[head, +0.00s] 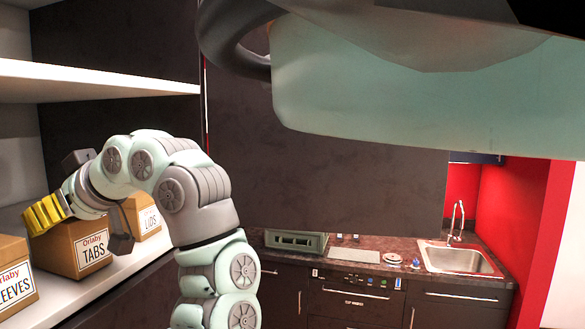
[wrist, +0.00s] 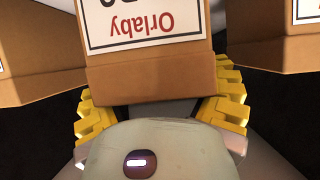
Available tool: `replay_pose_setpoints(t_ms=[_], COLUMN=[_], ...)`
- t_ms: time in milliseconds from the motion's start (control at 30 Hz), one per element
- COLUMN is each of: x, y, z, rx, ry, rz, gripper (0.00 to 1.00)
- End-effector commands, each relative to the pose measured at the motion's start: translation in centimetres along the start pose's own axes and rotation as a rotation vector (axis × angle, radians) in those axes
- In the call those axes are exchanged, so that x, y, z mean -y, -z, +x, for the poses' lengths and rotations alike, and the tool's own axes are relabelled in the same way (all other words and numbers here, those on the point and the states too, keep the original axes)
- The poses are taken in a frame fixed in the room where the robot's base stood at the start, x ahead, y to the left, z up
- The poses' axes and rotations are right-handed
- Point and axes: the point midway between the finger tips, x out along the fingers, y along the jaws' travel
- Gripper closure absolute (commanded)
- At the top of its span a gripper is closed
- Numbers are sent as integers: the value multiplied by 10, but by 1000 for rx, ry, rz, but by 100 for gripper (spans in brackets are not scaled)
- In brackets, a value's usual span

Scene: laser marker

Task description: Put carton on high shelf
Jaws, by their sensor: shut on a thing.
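A brown carton labelled "Orlaby TABS" (head: 70,255) is at the left in the head view, among other cartons at the lower white shelf (head: 120,275). My gripper (head: 46,213) reaches it from above, with yellow fingers. In the wrist view the carton (wrist: 150,75) sits between the two yellow fingers of my gripper (wrist: 160,100), its label upside down. My gripper is shut on this carton. I cannot tell whether its base touches the shelf. A higher white shelf board (head: 90,82) is above at the left.
A "SLEEVES" carton (head: 12,280) stands at the left of the held carton and a "LIDS" carton (head: 142,215) at its right, both close. The higher shelf's visible part looks bare. A counter with a sink (head: 460,260) is at the right. A large pale green shape (head: 420,100) blocks the upper right.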

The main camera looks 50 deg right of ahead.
Motion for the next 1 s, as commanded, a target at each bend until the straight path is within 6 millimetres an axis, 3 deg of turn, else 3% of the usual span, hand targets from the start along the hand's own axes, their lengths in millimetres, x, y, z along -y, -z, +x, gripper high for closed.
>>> replay_pose_setpoints(t_ms=[467, 500, 800, 1000], x=[0, 0, 0, 0], y=[-7, -6, -5, -5], z=[-3, -3, -3, -3], rx=[-3, -3, -2, -2], ry=[-7, -7, -6, -6], rz=[2, 2, 2, 2], gripper=[78, 29, 0, 0])
